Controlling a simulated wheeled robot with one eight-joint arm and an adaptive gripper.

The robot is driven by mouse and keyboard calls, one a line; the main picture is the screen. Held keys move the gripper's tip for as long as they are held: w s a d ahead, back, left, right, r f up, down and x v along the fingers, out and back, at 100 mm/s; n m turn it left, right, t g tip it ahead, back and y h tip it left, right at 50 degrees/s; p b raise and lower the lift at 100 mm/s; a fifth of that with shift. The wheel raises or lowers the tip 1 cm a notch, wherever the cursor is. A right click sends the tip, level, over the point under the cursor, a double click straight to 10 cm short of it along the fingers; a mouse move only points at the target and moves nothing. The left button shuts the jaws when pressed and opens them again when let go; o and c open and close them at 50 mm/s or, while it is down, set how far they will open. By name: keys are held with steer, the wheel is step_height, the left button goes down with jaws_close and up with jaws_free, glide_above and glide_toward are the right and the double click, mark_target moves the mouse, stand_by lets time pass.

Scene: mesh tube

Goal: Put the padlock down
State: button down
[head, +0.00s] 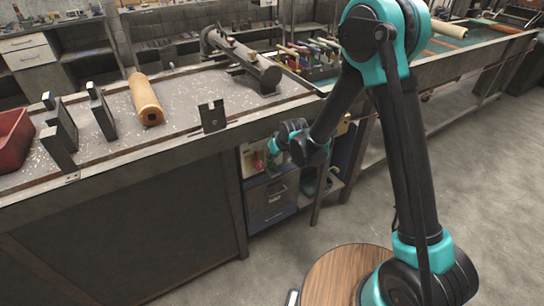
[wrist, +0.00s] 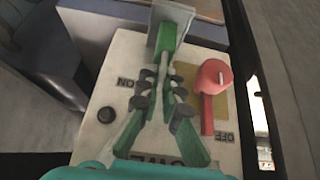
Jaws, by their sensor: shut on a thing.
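My gripper (wrist: 163,72) reaches up the middle of the wrist view, its green fingers with dark pivots drawn together. It is shut on a small green and grey piece (wrist: 166,38), which I take to be the padlock; its shape is not clear. Behind it is a pale switch box marked ON and OFF, with a red handle (wrist: 211,85) on a yellow patch to the right of the fingers. In the head view my gripper (head: 273,148) is small, low beside the bench's front, and I cannot make out the padlock there.
The workbench (head: 190,92) carries a wooden cylinder (head: 146,98), dark metal plates (head: 103,112), a red bin (head: 13,138) and a grey tube (head: 247,67). A drawer cabinet (head: 272,200) stands below its right end. A round wooden top (head: 340,277) is near my base. Floor lies open at right.

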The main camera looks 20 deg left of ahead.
steer(key=shift+f, duration=0.1)
steer(key=c, duration=1.7)
jaws_free()
steer(key=v, duration=1.2)
steer(key=shift+w, duration=0.1)
steer(key=shift+d, duration=0.1)
steer(key=d+r+m+h, duration=0.2)
steer(key=d+m, duration=0.1)
steer(key=d, duration=1.2)
steer(key=s+d+m+h, duration=0.1)
steer(key=s+d+m, duration=0.1)
steer(key=s+d, duration=0.3)
steer(key=s+d+f+m+h, duration=0.1)
steer(key=s+d, duration=0.3)
steer(key=d, duration=0.8)
steer(key=s+d+m+h, duration=0.1)
steer(key=s+d+m, duration=0.2)
steer(key=s+d, duration=0.2)
steer(key=shift+s+d+f+m, duration=0.15)
steer(key=shift+d+f+m, duration=0.05)
steer(key=shift+d, duration=0.65)
steer(key=shift+s+d+f+m, duration=0.15)
steer(key=shift+d+m, duration=0.05)
steer(key=shift+d, duration=0.7)
